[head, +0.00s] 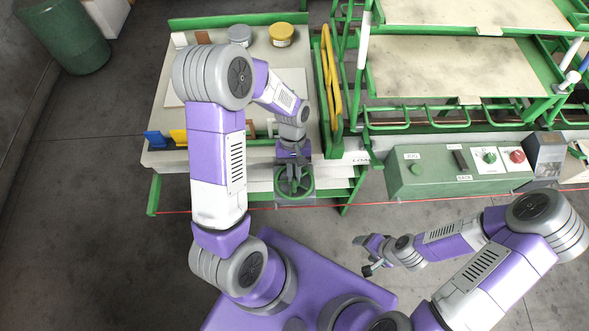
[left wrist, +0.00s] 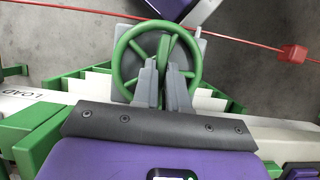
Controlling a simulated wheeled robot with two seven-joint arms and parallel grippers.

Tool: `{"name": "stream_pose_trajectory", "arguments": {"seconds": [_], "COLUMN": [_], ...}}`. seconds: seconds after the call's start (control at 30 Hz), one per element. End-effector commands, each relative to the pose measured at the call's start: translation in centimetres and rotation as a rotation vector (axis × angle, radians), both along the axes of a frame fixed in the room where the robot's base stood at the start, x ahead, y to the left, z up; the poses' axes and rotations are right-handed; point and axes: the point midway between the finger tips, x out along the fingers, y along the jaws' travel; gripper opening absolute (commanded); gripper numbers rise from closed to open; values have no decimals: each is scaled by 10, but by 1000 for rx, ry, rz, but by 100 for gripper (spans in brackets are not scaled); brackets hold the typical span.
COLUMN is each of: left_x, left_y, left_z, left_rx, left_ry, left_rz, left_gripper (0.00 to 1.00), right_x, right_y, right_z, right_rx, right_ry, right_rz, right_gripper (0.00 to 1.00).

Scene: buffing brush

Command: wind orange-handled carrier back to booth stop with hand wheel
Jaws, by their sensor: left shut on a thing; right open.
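The green hand wheel (head: 307,184) is on the front of the bench, below my left gripper (head: 293,172). In the left wrist view the wheel (left wrist: 121,52) shows its round rim and spokes. My left gripper (left wrist: 163,88) has its two grey fingers over the wheel, shut on part of it; whether on rim, spoke or knob I cannot tell. My right gripper (head: 365,255) is open and empty over the floor, apart from everything. I cannot make out the orange-handled carrier or the booth stop; my left arm covers part of the bench.
A green control box (head: 440,178) with buttons stands right of the bench. Yellow upright bars (head: 331,80) and a green rack (head: 450,118) stand behind. A red line (head: 400,203) runs across the front. A yellow tin (head: 281,35) sits at the back.

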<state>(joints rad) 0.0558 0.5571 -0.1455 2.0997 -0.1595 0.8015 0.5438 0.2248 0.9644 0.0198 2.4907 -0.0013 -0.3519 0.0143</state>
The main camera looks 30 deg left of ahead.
Motion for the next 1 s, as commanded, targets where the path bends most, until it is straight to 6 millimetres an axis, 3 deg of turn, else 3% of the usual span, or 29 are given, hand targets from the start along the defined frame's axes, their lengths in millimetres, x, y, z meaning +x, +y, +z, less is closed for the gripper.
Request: {"name": "stream_pose_trajectory", "arguments": {"seconds": [0.6,1.0], "left_x": [-2,-3], "left_y": [4,4], "left_z": [1,1], "left_rx": [1,0], "left_ry": [-2,-3], "left_rz": [576,817], "left_gripper": [0,0], "right_x": [0,0], "right_y": [0,0], "right_z": [21,25], "right_rx": [0,0], "right_ry": [0,0], "right_rz": [0,0], "right_gripper": [69,69]}}
